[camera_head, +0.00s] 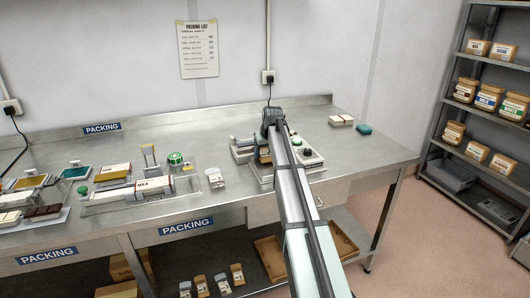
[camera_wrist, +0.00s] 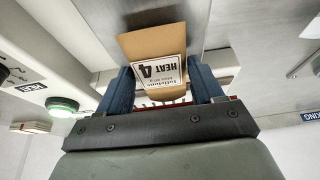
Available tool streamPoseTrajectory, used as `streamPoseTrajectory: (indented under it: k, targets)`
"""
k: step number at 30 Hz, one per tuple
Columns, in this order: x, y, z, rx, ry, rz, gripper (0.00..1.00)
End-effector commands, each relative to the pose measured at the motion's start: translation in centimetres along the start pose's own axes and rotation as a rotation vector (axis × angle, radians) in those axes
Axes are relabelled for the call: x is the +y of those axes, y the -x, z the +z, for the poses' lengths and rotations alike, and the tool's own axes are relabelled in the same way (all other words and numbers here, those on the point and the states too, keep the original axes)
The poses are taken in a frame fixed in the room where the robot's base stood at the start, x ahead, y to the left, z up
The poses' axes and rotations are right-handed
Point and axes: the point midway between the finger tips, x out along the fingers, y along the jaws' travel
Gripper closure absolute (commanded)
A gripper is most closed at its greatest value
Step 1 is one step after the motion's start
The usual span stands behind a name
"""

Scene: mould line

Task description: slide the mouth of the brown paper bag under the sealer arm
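The brown paper bag (camera_wrist: 150,45) with a white label reading "HEAT 4" shows in the wrist view between the two blue fingers of my gripper (camera_wrist: 162,92). The fingers appear to press on both sides of it. In the head view a small brown part of the bag (camera_head: 264,155) shows left of my gripper (camera_head: 272,135). The sealer (camera_head: 304,153) is under and beside my gripper on the right part of the bench. Its green button (camera_wrist: 62,106) and HEAT panel show in the wrist view. My arm hides much of the sealer; I cannot tell its arm's position relative to the bag mouth.
The steel bench (camera_head: 340,170) is clear right of the sealer, except for white-topped boxes (camera_head: 341,120) and a teal item (camera_head: 364,129) at the back. A shelf (camera_head: 485,120) stands far right.

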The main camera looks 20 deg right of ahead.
Motion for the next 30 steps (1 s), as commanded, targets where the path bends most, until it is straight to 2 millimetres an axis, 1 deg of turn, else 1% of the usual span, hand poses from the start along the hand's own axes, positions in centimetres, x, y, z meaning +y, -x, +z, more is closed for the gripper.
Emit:
streamPoseTrajectory:
  k: [1, 6, 8, 15, 19, 23, 30]
  targets:
    - [0.0, 0.0, 0.0, 0.0, 0.0, 0.0, 0.28]
    - [0.0, 0.0, 0.0, 0.0, 0.0, 0.0, 0.12]
    - [0.0, 0.0, 0.0, 0.0, 0.0, 0.0, 0.07]
    - [0.0, 0.1, 0.0, 0.0, 0.0, 0.0, 0.07]
    - [0.0, 0.7, 0.0, 0.0, 0.0, 0.0, 0.07]
    - [0.0, 2.4, 0.0, 0.002, 0.0, 0.001, 0.07]
    - [0.0, 7.0, 0.0, 0.002, 0.0, 0.0, 0.07]
